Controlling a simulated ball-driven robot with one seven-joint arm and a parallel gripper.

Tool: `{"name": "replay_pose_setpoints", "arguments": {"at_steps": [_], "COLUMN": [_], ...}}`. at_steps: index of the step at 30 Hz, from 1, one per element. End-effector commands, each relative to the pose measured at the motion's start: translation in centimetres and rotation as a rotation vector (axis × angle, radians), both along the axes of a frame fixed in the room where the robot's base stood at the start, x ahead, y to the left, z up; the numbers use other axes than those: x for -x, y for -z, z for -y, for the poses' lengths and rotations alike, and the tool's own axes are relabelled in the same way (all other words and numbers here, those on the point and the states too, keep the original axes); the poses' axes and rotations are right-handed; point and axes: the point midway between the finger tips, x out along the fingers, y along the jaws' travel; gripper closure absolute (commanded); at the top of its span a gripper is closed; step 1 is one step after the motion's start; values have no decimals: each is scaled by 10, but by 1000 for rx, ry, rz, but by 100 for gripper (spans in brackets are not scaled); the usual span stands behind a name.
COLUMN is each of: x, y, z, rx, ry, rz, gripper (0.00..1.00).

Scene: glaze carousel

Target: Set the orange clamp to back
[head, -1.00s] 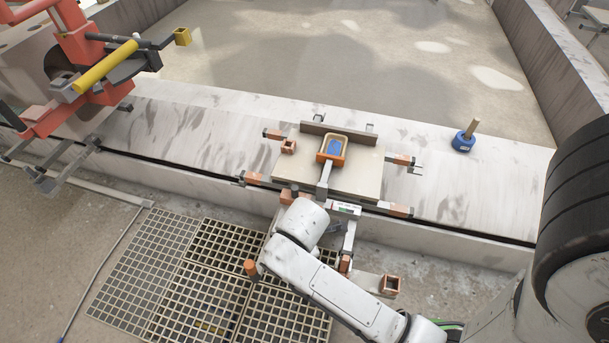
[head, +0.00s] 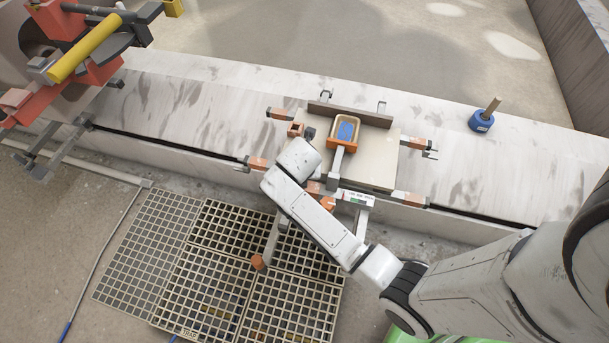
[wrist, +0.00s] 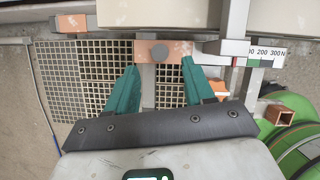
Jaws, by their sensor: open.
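The bright orange clamp (head: 342,143) is a bracket at the front of a tan tray with a blue inside. It sits on a grey bar over the beige board (head: 380,160), short of the dark rail at the board's back edge. My gripper (wrist: 160,68) is open and empty in the wrist view, with its teal fingers apart. An orange-brown block (wrist: 178,49) with a round grey knob (wrist: 160,52) lies just beyond the fingertips, before the board's front edge. The bright orange clamp is not clear in the wrist view. My fingers are hidden by my arm in the head view.
Several orange-brown blocks on grey arms stick out around the board, such as one at its right (head: 415,143). A force scale (wrist: 265,52) stands right of my fingers. A blue pot (head: 481,121) stands right on the ledge. Floor grating (head: 215,265) lies in front.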

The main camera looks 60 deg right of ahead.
Motion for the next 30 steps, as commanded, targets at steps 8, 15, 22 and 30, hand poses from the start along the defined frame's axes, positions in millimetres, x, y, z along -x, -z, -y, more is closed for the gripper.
{"name": "replay_pose_setpoints", "arguments": {"at_steps": [8, 15, 22, 30], "x": [-10, -14, -15, -15], "y": [48, 68, 70, 70], "z": [17, 24, 25, 25], "rx": [-1, -1, -1, -1], "ry": [2, 1, 1, 2], "rz": [-1, 1, 1, 2], "gripper": [47, 47, 47, 63]}}
